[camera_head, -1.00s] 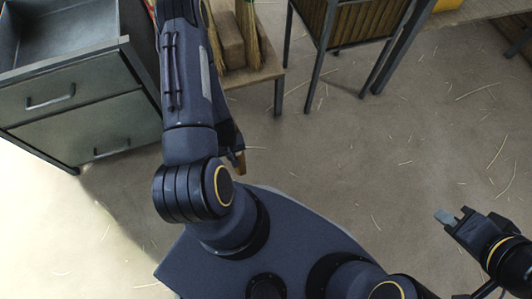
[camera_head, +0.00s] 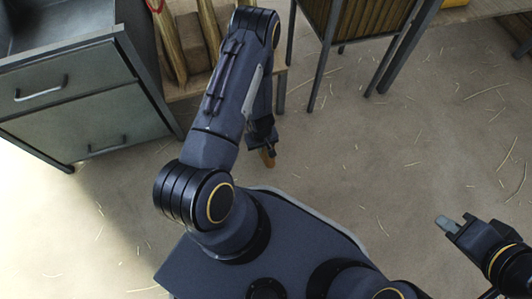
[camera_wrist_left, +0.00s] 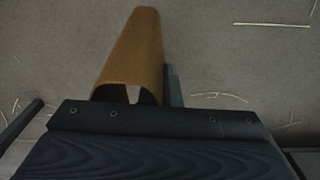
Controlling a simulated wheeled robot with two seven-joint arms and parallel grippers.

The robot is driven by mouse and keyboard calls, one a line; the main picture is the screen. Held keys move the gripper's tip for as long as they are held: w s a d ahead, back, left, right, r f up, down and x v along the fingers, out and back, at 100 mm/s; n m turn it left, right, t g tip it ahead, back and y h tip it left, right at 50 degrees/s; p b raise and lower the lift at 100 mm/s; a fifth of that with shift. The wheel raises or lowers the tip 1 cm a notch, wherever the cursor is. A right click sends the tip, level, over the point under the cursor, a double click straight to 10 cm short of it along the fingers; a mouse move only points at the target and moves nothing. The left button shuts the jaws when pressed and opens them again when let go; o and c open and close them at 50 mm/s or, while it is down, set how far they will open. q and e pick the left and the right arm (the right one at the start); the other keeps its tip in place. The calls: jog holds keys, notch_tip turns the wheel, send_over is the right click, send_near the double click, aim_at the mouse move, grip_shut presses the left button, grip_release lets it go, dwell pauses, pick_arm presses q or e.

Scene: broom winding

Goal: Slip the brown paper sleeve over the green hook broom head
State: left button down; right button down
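The brown paper sleeve (camera_wrist_left: 135,55) is an open tapered tube in the left wrist view, its wide end toward the camera. A small part of the sleeve (camera_head: 268,158) shows in the head view below my left gripper (camera_head: 263,143). The left gripper is shut on the sleeve, clear of the furniture. A grey finger edge shows against the sleeve's right side in the wrist view. My right gripper (camera_head: 456,222) is at the lower right, away from the sleeve; whether it is open is unclear. I cannot make out a green hook broom head.
Broom-like upright bundles (camera_head: 168,45) stand on a low wooden bench (camera_head: 186,90) at the back, partly behind my left arm. A grey drawer cabinet (camera_head: 70,95) is at the left. A slatted metal-legged stand (camera_head: 350,20) is behind. The straw-littered floor (camera_head: 400,140) is open at centre right.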

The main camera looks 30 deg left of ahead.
pick_arm(q)
jog(key=f, duration=0.1)
jog(key=w+f+b, duration=0.1)
jog(key=f, duration=0.1)
jog(key=d+f+b, duration=0.1)
jog(key=f, duration=0.1)
jog(key=shift+w, duration=0.3)
jog(key=shift+r, duration=0.1)
jog(key=c, duration=1.6)
grip_release()
jog(key=shift+c, duration=0.2)
jog(key=shift+f, duration=0.2)
